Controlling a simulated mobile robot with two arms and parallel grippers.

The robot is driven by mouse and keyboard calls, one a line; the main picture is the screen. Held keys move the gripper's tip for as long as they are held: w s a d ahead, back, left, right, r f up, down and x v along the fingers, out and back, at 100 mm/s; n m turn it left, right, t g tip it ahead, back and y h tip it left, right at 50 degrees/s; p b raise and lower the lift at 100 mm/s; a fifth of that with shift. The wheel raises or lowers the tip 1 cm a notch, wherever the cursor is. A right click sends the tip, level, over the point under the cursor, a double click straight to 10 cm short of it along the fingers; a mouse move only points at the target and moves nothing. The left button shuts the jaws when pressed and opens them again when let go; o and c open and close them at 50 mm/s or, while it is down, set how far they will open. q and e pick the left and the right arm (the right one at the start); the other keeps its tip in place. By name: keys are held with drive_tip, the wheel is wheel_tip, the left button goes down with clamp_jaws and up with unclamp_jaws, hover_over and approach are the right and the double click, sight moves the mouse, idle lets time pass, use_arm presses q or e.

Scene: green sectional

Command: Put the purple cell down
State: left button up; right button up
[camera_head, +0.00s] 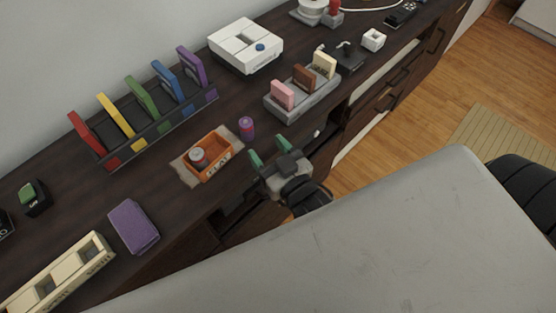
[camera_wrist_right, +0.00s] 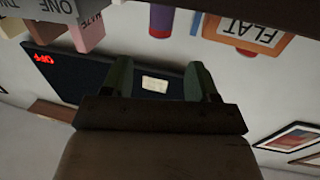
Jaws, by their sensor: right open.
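The purple cell (camera_head: 247,128) is a small purple cylinder standing upright on the dark countertop, just right of an orange tray (camera_head: 228,156) marked FLAT. A grey, red-banded cell (camera_head: 198,157) is in that tray. My right gripper (camera_head: 268,151) is open and empty, in front of the purple cell and apart from it. My left gripper is not in view.
A rack of coloured upright panels (camera_head: 145,129) stands behind. A grey holder (camera_head: 302,98) with pink, brown and cream blocks is to the right. A purple case (camera_head: 134,226) and a cream tray (camera_head: 62,272) lie at the left front.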

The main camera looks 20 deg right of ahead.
drive_tip(key=s, duration=0.4)
drive_tip(key=shift+d, duration=0.35)
drive_tip(key=shift+f, duration=0.1)
wheel_tip(320, 180, down, 19)
drive_tip(key=s+g, duration=0.2)
drive_tip(key=g, duration=0.3)
drive_tip(key=s+d+f+g, duration=0.1)
drive_tip(key=s+f, duration=0.3)
drive_tip(key=f, duration=0.4)
drive_tip(key=s+d+f+g+h, duration=0.1)
drive_tip(key=s+f+g, duration=0.3)
drive_tip(key=f, duration=0.4)
drive_tip(key=s+d+f+g, duration=0.2)
drive_tip(key=s+f+g, duration=0.1)
drive_tip(key=s+f, duration=0.3)
drive_tip(key=shift+d+f+n+h, duration=0.15)
drive_tip(key=shift+f+n+h, duration=0.2)
drive_tip(key=shift+f, duration=0.6)
drive_tip(key=shift+o, duration=0.5)
drive_tip(key=s+d+f+g, duration=0.2)
drive_tip(key=s+f, duration=0.1)
drive_tip(key=s, duration=0.2)
drive_tip(key=s+d+f+g+h, duration=0.1)
drive_tip(key=s+d+f, duration=0.1)
drive_tip(key=s, duration=0.4)
drive_tip(key=shift+d+f+g, duration=0.4)
